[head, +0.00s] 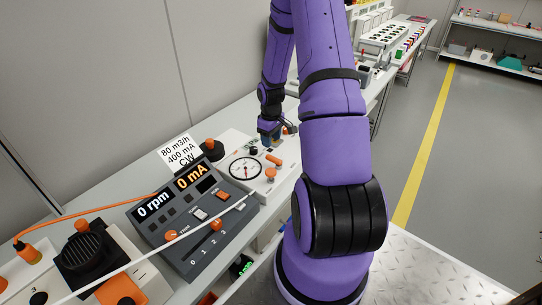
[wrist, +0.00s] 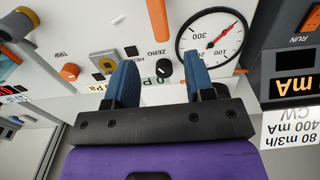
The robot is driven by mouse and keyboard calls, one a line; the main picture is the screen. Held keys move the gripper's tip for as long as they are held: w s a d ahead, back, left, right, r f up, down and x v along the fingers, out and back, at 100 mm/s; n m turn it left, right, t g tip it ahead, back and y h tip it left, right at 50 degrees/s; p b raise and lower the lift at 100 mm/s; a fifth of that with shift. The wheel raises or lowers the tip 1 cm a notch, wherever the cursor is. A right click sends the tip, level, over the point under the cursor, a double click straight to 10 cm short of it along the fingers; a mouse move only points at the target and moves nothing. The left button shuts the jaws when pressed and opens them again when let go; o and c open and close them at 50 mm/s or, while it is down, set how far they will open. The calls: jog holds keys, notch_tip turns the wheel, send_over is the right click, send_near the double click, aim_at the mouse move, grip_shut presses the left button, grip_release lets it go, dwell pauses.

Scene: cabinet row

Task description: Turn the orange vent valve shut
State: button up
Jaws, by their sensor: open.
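My gripper (head: 268,135) reaches down over the far part of a white panel with a round dial gauge (head: 245,168). In the wrist view my gripper (wrist: 165,62) is open, its two blue fingers apart and nothing held. A small black knob (wrist: 164,70) marked ZERO shows between them. An orange lever-like handle (wrist: 157,18) is at the top edge, partly cut off, left of the gauge (wrist: 209,42); it looks like the orange handle (head: 273,160) in the head view. An orange knob (wrist: 70,72) is left of the fingers. No label shows which orange part is the vent valve.
A dark control box (head: 190,215) reading 0 rpm and 0 mA stands nearer on the bench, with a white card (head: 180,153) behind it. An orange cable (head: 85,212) runs to the left. Open floor (head: 475,150) lies to the right.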

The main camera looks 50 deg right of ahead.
aim_at(271, 156)
notch_tip(271, 156, down, 8)
jog(key=shift+f, duration=0.15)
dwell(0.4)
grip_shut()
